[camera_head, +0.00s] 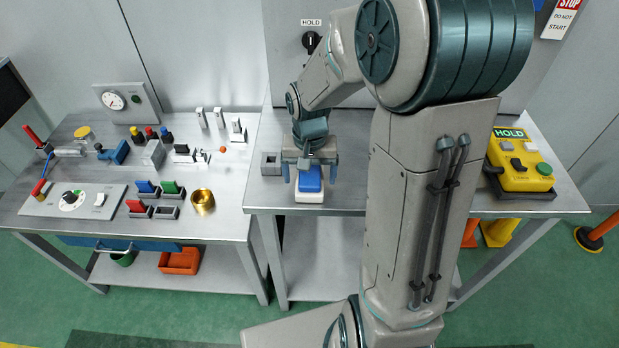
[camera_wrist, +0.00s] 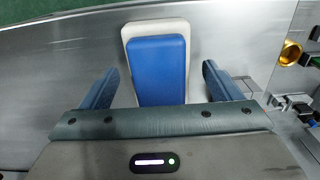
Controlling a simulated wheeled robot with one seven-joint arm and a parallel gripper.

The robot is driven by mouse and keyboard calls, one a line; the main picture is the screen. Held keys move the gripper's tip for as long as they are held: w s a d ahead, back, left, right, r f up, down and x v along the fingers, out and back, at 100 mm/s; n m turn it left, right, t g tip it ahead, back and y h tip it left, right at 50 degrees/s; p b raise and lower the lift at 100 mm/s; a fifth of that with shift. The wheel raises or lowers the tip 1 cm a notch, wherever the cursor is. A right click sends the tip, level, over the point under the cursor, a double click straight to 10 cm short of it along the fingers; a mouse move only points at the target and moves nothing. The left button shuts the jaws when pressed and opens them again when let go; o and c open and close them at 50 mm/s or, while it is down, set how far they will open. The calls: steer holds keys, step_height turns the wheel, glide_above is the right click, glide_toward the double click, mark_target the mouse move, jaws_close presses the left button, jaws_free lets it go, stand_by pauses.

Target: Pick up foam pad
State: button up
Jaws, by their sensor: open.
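A blue block (camera_head: 310,179) lies on a larger white base (camera_head: 309,197) near the front edge of the metal table. I take the blue block to be the foam pad, though its material cannot be told. In the wrist view, the blue pad (camera_wrist: 159,66) covers most of the white base (camera_wrist: 127,32). My gripper (camera_head: 310,182) is above them, pointing down. In the wrist view, my gripper's fingers (camera_wrist: 160,88) are open, one on each side of the pad, with gaps on both sides. The pad's near end is hidden by the gripper body.
A small grey square socket (camera_head: 270,162) stands just left of my gripper. The left table holds a brass cup (camera_head: 202,201), coloured blocks and switches. A yellow control box (camera_head: 520,160) stands at the right. Bare metal (camera_head: 262,192) lies left of the white base.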

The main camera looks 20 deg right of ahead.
steer(key=shift+f, duration=0.45)
steer(key=c, duration=1.1)
steer(key=shift+r, duration=0.1)
